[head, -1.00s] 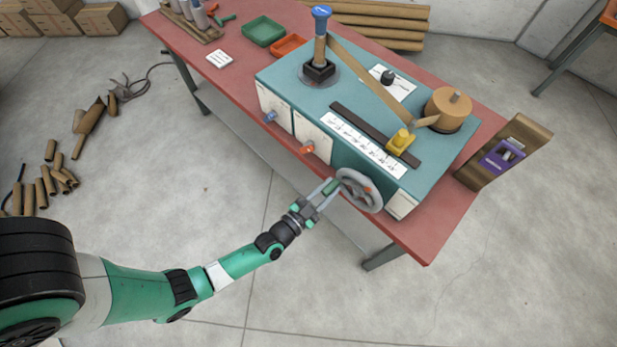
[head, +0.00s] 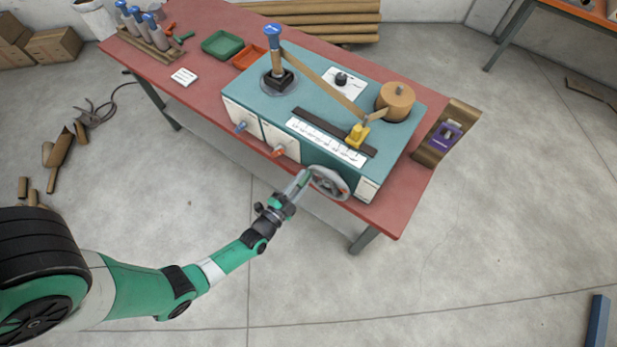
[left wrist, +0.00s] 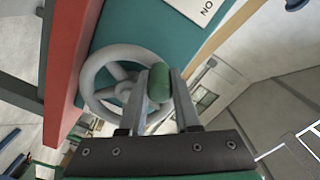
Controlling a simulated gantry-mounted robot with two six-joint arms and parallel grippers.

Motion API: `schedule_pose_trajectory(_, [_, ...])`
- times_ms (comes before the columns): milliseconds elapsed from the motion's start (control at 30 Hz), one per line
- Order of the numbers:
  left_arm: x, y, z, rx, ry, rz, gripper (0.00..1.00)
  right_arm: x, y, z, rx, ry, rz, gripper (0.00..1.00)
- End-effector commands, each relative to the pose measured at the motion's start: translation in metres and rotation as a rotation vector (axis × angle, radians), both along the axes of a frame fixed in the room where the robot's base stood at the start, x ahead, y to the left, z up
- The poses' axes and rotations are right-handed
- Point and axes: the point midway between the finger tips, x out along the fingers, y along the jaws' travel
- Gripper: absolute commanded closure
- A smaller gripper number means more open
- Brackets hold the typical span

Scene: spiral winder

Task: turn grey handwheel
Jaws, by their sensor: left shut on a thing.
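The grey handwheel (head: 316,188) is on the front of the teal winder box, near its right end. It also shows in the left wrist view (left wrist: 90,72), with its rim and spokes. Its green handle (left wrist: 159,82) stands between my left gripper's two fingers. My left gripper (head: 303,178) comes in from the lower left and is shut on the handle at the wheel's left side. The fingers also show in the left wrist view (left wrist: 160,100), one on each side of the handle. My right gripper is not in view.
The teal winder (head: 255,95) stands on a red bench (head: 205,110). A blue knob (head: 240,127) and an orange knob (head: 278,151) stick out left of the wheel. A purple part on a brown stand (head: 445,135) is at right.

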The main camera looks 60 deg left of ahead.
Motion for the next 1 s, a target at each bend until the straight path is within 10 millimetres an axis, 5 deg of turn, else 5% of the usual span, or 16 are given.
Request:
schedule_pose_trajectory(367, [-0.001, 0.001, 0.0, 0.003, 0.0, 0.002, 1.0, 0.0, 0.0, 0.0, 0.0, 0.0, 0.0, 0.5])
schedule_pose_trajectory(400, [-0.001, 0.001, 0.0, 0.002, 0.0, 0.002, 0.62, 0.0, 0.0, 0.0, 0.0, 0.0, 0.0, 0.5])
schedule_pose_trajectory(533, [-0.001, 0.001, 0.0, 0.002, 0.0, 0.002, 0.39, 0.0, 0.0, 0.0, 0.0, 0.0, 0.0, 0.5])
schedule_pose_trajectory(867, [-0.003, -0.001, 0.0, 0.002, 0.001, 0.001, 0.39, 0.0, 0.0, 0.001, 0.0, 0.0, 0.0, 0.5])
schedule_pose_trajectory(1000, [-0.02, -0.009, 0.001, 0.0, 0.004, 0.0, 0.39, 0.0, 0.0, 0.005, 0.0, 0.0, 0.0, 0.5])
